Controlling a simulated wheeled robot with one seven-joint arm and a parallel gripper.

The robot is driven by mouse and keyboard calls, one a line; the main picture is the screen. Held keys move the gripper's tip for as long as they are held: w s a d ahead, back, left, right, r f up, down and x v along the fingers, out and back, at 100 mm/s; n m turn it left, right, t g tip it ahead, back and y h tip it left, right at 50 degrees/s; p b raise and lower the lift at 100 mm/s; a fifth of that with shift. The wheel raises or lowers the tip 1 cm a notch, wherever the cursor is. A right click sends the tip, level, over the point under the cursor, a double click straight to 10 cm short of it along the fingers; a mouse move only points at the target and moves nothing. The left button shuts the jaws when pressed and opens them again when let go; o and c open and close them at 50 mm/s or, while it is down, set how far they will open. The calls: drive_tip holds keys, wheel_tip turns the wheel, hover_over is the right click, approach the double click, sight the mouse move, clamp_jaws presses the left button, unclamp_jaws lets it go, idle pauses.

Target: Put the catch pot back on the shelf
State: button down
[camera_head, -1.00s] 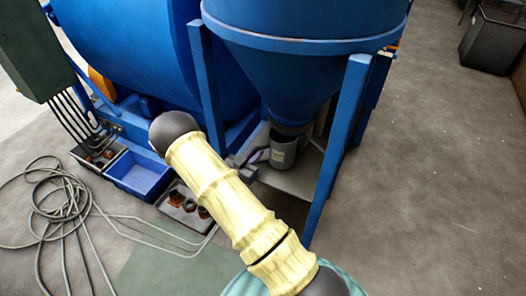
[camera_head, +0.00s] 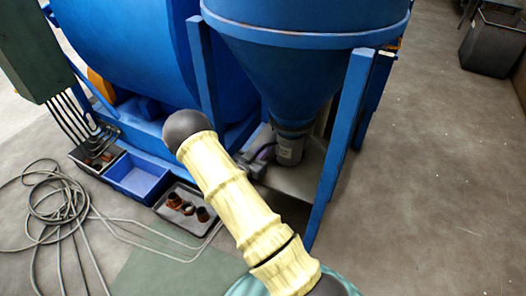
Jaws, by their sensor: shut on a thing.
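The catch pot (camera_head: 289,150) is a small grey cylinder directly below the blue cone of the hopper. Its top meets or is hidden by the cone's outlet; I cannot tell whether they touch. My gripper (camera_head: 266,154), small and dark with a purple part, is shut on the pot's left side. The grey shelf (camera_head: 298,182) lies between the blue legs under the cone. I cannot tell whether the pot's base rests on it or is held above it.
Blue legs (camera_head: 342,150) flank the shelf at left and right. A black tray with brown fittings (camera_head: 187,206) and a blue bin (camera_head: 138,176) stand on the floor at left. A coiled hose (camera_head: 60,215) lies farther left.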

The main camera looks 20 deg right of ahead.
drive_tip(key=shift+f, duration=0.1)
drive_tip(key=c, duration=1.5)
unclamp_jaws()
drive_tip(key=shift+r, duration=0.2)
drive_tip(key=p+v, duration=0.4)
drive_tip(key=v, duration=0.8)
drive_tip(key=shift+s+a+f, duration=0.1)
